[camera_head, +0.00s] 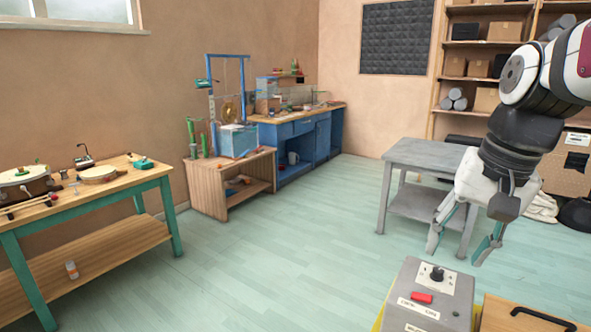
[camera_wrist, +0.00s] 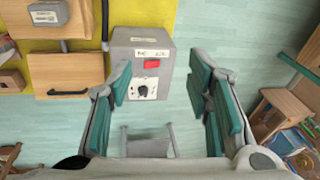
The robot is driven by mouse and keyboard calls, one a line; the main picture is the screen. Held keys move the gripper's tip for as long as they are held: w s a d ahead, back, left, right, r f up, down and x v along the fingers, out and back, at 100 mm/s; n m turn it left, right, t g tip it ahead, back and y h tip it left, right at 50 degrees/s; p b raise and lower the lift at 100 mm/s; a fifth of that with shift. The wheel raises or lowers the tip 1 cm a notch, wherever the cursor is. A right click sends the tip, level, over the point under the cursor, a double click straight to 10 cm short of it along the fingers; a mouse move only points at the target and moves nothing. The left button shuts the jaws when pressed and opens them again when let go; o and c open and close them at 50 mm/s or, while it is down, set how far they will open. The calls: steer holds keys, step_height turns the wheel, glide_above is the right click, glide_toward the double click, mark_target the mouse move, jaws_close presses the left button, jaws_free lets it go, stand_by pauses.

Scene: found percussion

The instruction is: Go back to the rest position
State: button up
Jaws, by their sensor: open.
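My gripper (camera_head: 458,238) hangs from my arm at the right of the head view, pointing down with its fingers spread and nothing between them. In the wrist view my gripper (camera_wrist: 163,95) shows its green finger pads wide apart. Below it in that view is a grey control box (camera_wrist: 162,47) with a red button and a black knob. In the head view the grey box (camera_head: 420,282) stands at the bottom right, below and apart from my gripper.
A wooden surface with a black handle (camera_head: 543,316) is beside the box. A grey table (camera_head: 425,155) stands behind my gripper, before shelves (camera_head: 475,45). A green-legged bench (camera_head: 110,200) with drums is at left. A blue cabinet (camera_head: 295,145) is at the back. The middle floor is clear.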

steer(key=s+a+f+n+t, duration=0.1)
steer(key=s+a+n, duration=0.1)
steer(key=s, duration=0.5)
steer(key=s+a+f+n+h, duration=0.1)
steer(key=s+a+f+n, duration=0.1)
steer(key=s, duration=0.6)
steer(key=shift+s+a+f+n+t+p, duration=0.25)
steer(key=shift+a+n+t+p, duration=0.15)
steer(key=shift+n, duration=0.5)
